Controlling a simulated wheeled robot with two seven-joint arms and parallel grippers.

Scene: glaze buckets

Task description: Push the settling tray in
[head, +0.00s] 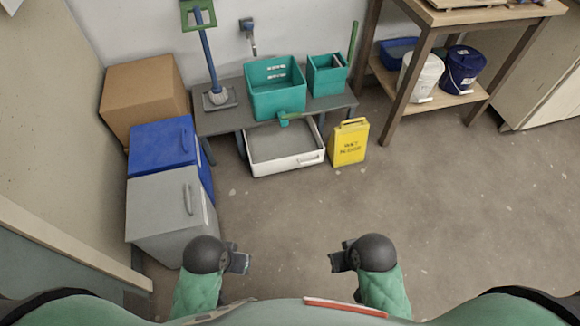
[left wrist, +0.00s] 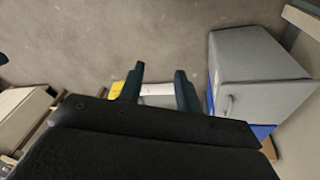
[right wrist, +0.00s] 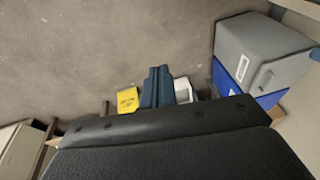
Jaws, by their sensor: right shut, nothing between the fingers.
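The settling tray (head: 286,165) is a white, shallow, open tray with a grey inside, on the floor under the grey bench. My right gripper (head: 338,261) is shut and empty. Both are well short of the tray, near my body.
Teal buckets (head: 275,88) sit on the bench (head: 222,122). The floor (head: 300,215) between me and the tray is clear.

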